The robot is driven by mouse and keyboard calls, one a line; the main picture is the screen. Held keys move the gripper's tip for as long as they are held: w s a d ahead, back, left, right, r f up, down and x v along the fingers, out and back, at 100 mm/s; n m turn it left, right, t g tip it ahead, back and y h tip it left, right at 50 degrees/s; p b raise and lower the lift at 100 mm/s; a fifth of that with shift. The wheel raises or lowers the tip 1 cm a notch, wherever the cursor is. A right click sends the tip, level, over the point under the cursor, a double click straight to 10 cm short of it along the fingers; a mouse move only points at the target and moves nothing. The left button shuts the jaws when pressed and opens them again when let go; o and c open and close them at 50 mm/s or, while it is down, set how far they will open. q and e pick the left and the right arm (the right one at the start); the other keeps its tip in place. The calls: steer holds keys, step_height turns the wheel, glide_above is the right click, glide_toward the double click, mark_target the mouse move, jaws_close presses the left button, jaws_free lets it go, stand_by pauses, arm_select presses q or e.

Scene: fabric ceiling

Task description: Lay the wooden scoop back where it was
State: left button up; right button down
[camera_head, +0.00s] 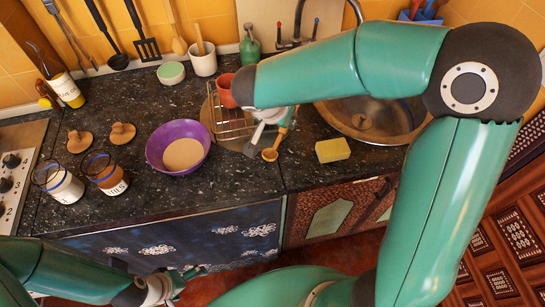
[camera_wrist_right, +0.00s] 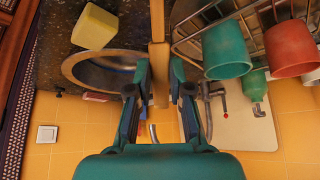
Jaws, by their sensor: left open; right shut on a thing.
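The wooden scoop (camera_head: 270,154) is at the counter's front part, left of the sink, its small round bowl toward the front edge. Its handle also shows in the right wrist view (camera_wrist_right: 158,30), running up between my fingers. My right gripper (camera_wrist_right: 158,82) is shut on that handle. In the head view my right forearm hides most of this hand and part of the handle. I cannot tell whether the scoop touches the counter. My left gripper (camera_head: 184,279) is open and empty, low in front of the counter.
A wire dish rack (camera_head: 228,122) with a red cup (camera_head: 225,90) stands close to the right hand. A purple bowl (camera_head: 178,147) is to the left, a yellow sponge (camera_head: 332,150) to the right, before the sink (camera_head: 385,120). Two jars (camera_head: 104,173) stand at the left. Counter between bowl and scoop is clear.

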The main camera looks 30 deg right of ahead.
mark_target(272, 158)
steer(key=s+a+f+m+g+y+b, duration=0.1)
steer(key=m, duration=0.2)
steer(key=s+a+f+m+g+y+b, duration=0.1)
steer(key=s+a+f+m+y, duration=0.1)
steer(key=m, duration=0.1)
steer(key=s+a+f+m+g+y+b, duration=0.1)
steer(key=m+b, duration=0.1)
steer(key=m, duration=0.1)
steer(key=shift+s+a+f, duration=0.15)
steer(key=shift+a+f, duration=0.1)
steer(key=shift+a, duration=0.15)
steer(key=shift+a+r+y, duration=0.15)
steer(key=shift+a+y, duration=0.25)
arm_select(q)
step_height(272, 158, down, 5)
steer(key=shift+f, duration=0.1)
step_height(272, 158, down, 6)
steer(key=b, duration=0.5)
steer(key=shift+b, duration=0.35)
arm_select(e)
step_height(272, 158, down, 6)
arm_select(q)
steer(key=shift+f+b, duration=0.3)
steer(key=shift+b, duration=0.2)
arm_select(e)
steer(key=shift+f, duration=0.4)
steer(key=c, duration=1)
jaws_free()
